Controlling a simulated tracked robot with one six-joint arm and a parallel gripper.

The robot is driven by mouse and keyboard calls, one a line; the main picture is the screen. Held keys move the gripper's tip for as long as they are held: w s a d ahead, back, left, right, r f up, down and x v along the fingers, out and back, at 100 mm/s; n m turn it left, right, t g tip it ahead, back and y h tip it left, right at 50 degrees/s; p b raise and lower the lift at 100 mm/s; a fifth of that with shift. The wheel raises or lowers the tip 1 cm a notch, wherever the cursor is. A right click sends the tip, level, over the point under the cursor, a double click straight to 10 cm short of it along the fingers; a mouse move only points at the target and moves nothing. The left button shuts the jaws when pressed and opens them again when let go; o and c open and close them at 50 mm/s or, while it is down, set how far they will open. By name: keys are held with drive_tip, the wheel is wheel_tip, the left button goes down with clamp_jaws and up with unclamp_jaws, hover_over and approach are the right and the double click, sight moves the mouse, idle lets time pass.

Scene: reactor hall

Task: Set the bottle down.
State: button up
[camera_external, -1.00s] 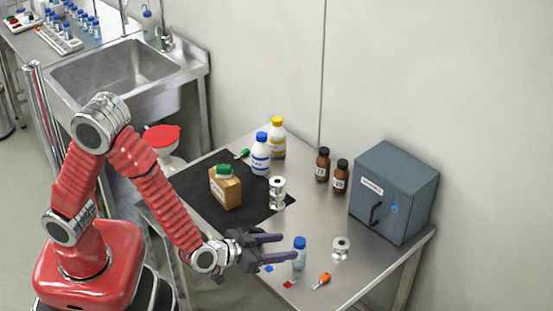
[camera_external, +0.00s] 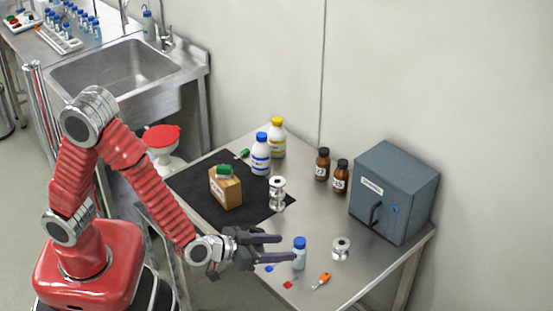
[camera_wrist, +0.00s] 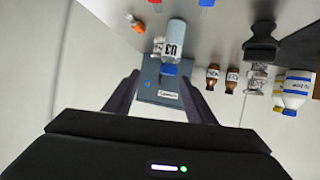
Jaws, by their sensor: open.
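A small pale blue bottle with a blue cap (camera_external: 299,256) stands upright on the steel table near its front edge. In the wrist view the bottle (camera_wrist: 175,40) appears upside down, with a dark mark on its label, in line with the gap between the fingers. My gripper (camera_external: 285,249) is open, its two fingers pointing at the bottle from the left. Its fingertips are close to the bottle; whether one touches it I cannot tell. The fingers also show in the wrist view (camera_wrist: 164,88), with nothing clasped between them.
An orange-tagged item (camera_external: 322,281) and small blue (camera_external: 269,268) and red (camera_external: 288,285) pieces lie near the bottle. A metal spool-like part (camera_external: 341,248) is to its right, before a grey cabinet (camera_external: 394,192). Brown bottles (camera_external: 340,176) and a cardboard box (camera_external: 225,190) stand farther back.

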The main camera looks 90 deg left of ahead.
drive_tip(key=s+d+r+m+g+h, duration=0.1)
drive_tip(key=s+d+r+m+h, duration=0.1)
drive_tip(key=s+d+r+h, duration=0.3)
drive_tip(key=s+d+r+m+h, duration=0.2)
drive_tip(key=d+r+h, duration=0.1)
drive_tip(key=r, duration=0.4)
drive_tip(key=s+a+r+m+g, duration=0.1)
drive_tip(key=s+a+g, duration=0.1)
drive_tip(key=s, duration=0.9)
drive_tip(key=s+a+r+m+g+y, duration=0.1)
drive_tip(key=s+a+r+g, duration=0.1)
drive_tip(key=s, duration=0.9)
drive_tip(key=shift+s+a+g+y, duration=0.25)
drive_tip(key=shift+a+g, duration=0.25)
drive_tip(key=shift+a, duration=0.4)
